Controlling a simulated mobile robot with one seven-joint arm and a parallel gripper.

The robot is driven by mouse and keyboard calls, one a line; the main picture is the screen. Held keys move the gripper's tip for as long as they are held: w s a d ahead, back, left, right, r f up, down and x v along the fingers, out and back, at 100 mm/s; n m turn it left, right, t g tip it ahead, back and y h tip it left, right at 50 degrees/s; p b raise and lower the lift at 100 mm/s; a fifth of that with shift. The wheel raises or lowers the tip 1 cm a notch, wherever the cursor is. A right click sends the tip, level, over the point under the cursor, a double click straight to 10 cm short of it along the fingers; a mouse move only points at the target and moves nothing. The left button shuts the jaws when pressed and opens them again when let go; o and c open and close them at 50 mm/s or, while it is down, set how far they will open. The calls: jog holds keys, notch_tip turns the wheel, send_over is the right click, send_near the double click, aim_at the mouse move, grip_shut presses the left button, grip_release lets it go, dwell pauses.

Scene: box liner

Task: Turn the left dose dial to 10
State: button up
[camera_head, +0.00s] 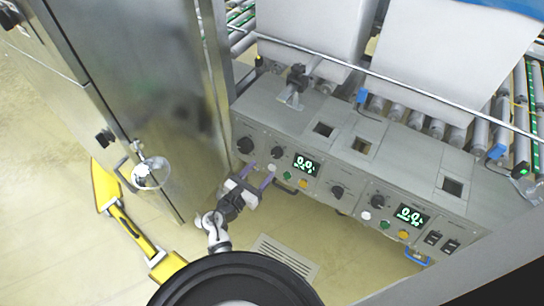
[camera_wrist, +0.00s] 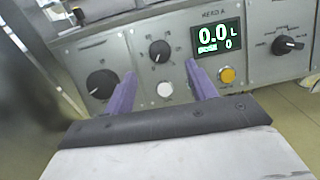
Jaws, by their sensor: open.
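The left control panel has a small black dial (camera_head: 277,152) beside a lit display (camera_head: 305,163); I take it as the left dose dial. In the wrist view the dial (camera_wrist: 160,50) is ahead of my fingers, and the display (camera_wrist: 217,38) reads 0.0 L with a small 0 below. My gripper (camera_head: 257,177) has purple fingers, open and empty, in front of the panel's left part. In the wrist view my gripper (camera_wrist: 161,84) frames a white button (camera_wrist: 165,90), with the dial above it. The fingers appear apart from the dial.
A larger black dial (camera_wrist: 100,83) is to the left, and a yellow button (camera_wrist: 227,75) is right of the fingers. Another large dial (camera_head: 337,191) and a second display (camera_head: 410,215) are further right. A metal cabinet (camera_head: 165,90) stands close on the left.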

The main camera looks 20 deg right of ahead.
aim_at(275, 155)
jog(key=x, duration=0.7)
jog(key=shift+w+p, duration=0.1)
jog(key=shift+p, duration=0.2)
jog(key=c, duration=1)
